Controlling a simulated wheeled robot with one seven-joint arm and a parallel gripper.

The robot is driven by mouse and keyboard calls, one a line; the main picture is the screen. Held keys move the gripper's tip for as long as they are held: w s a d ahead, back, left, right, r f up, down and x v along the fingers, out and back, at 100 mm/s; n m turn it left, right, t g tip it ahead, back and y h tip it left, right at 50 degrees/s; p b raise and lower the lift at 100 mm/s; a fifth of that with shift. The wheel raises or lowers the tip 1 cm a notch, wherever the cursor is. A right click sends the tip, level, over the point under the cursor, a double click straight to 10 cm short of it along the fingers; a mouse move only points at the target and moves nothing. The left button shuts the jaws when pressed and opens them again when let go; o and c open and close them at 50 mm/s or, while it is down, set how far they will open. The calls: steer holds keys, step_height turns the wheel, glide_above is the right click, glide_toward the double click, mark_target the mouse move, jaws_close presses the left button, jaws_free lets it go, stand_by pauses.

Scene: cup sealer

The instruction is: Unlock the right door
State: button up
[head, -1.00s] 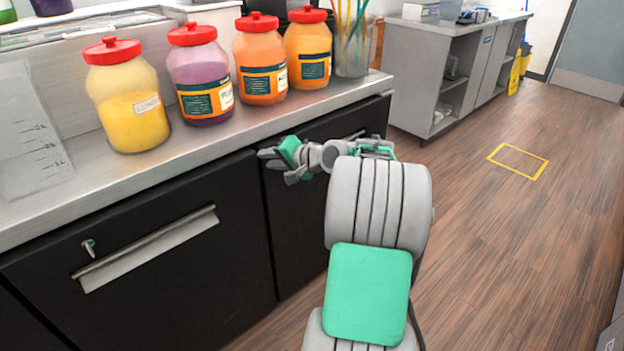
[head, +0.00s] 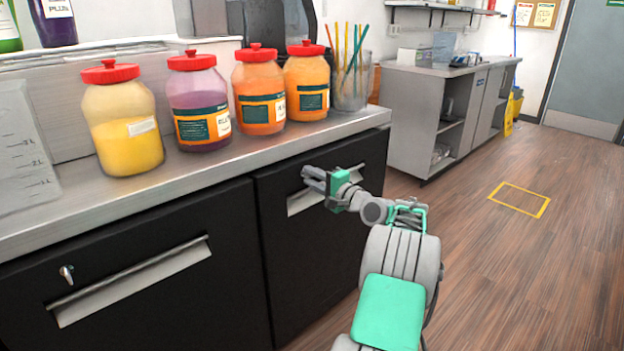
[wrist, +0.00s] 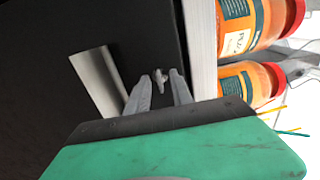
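The right door (head: 300,265) is a black cabinet front under the counter, with a pale metal handle (head: 303,203) that also shows in the wrist view (wrist: 97,80). A small metal key (wrist: 161,76) stands out from the black door in the wrist view; in the head view my gripper hides it. My gripper (head: 309,178) is at the door's upper left, above the handle. In the wrist view its two grey fingers (wrist: 160,82) are apart, one on each side of the key. I cannot tell whether either finger touches it.
The left door (head: 170,320) has its own key (head: 66,273) and handle. Several red-lidded jars (head: 258,90) and a clear cup of straws (head: 350,85) stand on the counter (head: 215,160) above. The wooden floor (head: 500,270) to the right is clear.

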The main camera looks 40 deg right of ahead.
steer(key=shift+c, duration=0.4)
jaws_close()
steer(key=shift+f+n+b, duration=0.1)
steer(key=shift+n+b, duration=6.85)
steer(key=shift+n, duration=1.95)
